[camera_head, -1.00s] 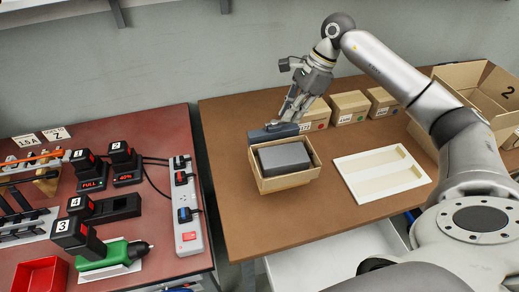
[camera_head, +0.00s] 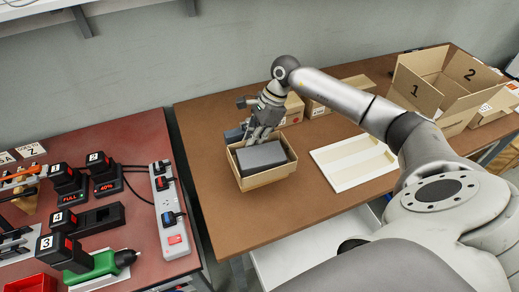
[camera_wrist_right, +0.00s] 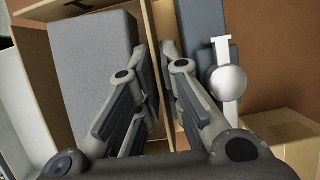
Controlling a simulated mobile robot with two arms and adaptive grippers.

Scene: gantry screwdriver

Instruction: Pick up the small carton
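The small carton (camera_head: 266,182) is an open cardboard box standing on the brown table, with a dark grey block (camera_head: 262,156) in it. In the right wrist view the block (camera_wrist_right: 95,60) lies left of the fingers. My right gripper (camera_head: 262,135) is at the carton's back side. In the right wrist view its fingers (camera_wrist_right: 160,60) are apart, on either side of the carton's wall, with a narrow gap between them. Contact with the wall cannot be made out. A dark blue-grey item (camera_wrist_right: 205,40) lies just outside that wall. My left gripper is not in view.
A white two-part tray (camera_head: 353,160) lies right of the carton. Closed boxes (camera_head: 318,108) stand behind, and a large open box (camera_head: 418,92) at the right. The left red table holds a power strip (camera_head: 167,210), battery chargers and a green screwdriver (camera_head: 100,265).

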